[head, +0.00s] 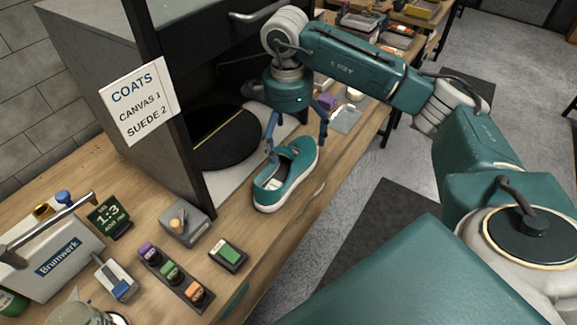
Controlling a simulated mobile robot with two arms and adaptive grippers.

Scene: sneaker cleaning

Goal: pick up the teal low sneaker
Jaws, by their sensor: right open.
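The teal low sneaker (296,178) with a white sole stands upright on the wooden bench, its opening facing up. My right gripper (297,151) points down over the sneaker's far end with its fingers spread. One finger shows at the sneaker's left side and the other just past its right side. Nothing is held between them. I cannot tell whether either finger touches the shoe. My left gripper is not in view.
Left of the sneaker is a dark booth with a round black turntable (222,138) and a coats sign (139,101). A grey block (185,223), a green pad (228,254) and a rack of small colored bottles (172,272) stand nearer. Bench beside the sneaker's right is clear.

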